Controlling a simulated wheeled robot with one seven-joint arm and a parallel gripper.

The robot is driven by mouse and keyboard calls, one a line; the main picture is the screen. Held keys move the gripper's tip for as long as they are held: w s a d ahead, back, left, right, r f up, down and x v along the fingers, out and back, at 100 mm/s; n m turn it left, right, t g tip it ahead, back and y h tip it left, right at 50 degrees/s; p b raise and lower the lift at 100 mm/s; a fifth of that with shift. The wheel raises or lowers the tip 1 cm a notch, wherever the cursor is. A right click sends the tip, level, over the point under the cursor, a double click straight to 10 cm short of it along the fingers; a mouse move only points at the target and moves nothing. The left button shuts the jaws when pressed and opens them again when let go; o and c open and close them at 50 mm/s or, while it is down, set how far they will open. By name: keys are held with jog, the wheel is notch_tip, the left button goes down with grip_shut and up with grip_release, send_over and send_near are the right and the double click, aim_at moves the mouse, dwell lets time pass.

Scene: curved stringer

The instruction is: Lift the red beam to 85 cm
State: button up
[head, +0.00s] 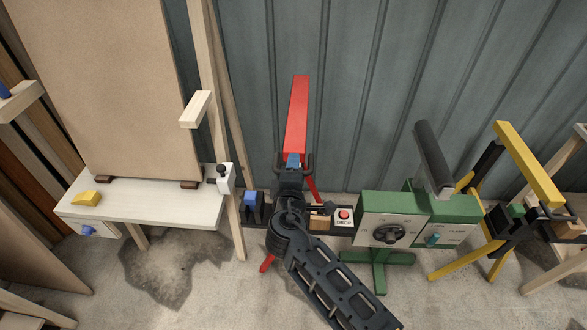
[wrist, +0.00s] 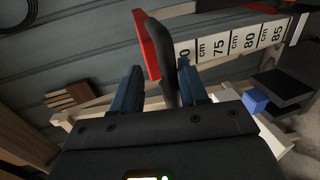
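The red beam (head: 298,110) stands out in front of the corrugated wall in the head view, above red legs (head: 267,263). In the wrist view its red end (wrist: 147,45) is beside a white scale (wrist: 232,45) marked 75, 80 and 85 cm; a further mark is partly hidden. My gripper (head: 292,160) is at the near end of the beam. In the wrist view my gripper (wrist: 160,88) has its blue fingers apart, with a dark upright handle (wrist: 168,65) between them, nearer the right finger. A gap shows on the left; contact on the right is unclear.
A white-topped bench (head: 140,212) with a tall brown board (head: 105,80) stands left. A green machine (head: 415,215) with a dial stands right, then a yellow stand (head: 525,165). A box with a red button (head: 344,215) is close to my arm's right.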

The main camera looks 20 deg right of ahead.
jog(key=shift+r, duration=0.15)
jog(key=v, duration=0.7)
jog(key=shift+s+a+b, duration=0.15)
jog(key=shift+s+b, duration=0.2)
jog(key=shift+b, duration=0.05)
jog(key=s+f+m+g+y, duration=0.1)
jog(key=s+f+m+y, duration=0.15)
jog(key=s, duration=0.95)
jog(key=s+f+m+g+y, duration=0.15)
jog(key=s+f+y, duration=0.25)
jog(key=s, duration=0.8)
jog(key=s+d+r+m+t, duration=0.1)
jog(key=s+r+m, duration=0.3)
jog(key=s+r, duration=0.5)
jog(key=s+d+r+m+t, duration=0.2)
jog(key=s+d+r+m, duration=0.2)
jog(key=s+r, duration=0.4)
jog(key=shift+s+r+m, duration=0.35)
jog(key=shift+r+m, duration=0.05)
jog(key=shift+r, duration=0.55)
